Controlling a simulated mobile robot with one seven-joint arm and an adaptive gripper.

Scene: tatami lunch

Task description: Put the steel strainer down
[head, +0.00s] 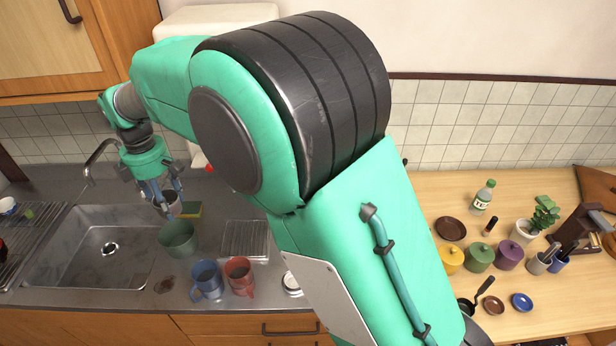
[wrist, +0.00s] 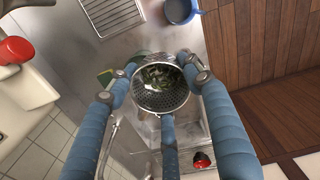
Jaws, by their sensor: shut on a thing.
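The steel strainer (wrist: 172,101) is a round perforated basket with dark green leafy bits inside. In the head view my gripper (head: 166,200) is at the back of the steel counter, by the sink's right edge. The strainer is small and partly hidden by the fingers there. I cannot tell whether its underside touches the counter.
The sink (head: 75,265) lies left. A green and yellow sponge (head: 190,209) is close beside my gripper. The faucet (head: 98,152) rises behind the sink.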

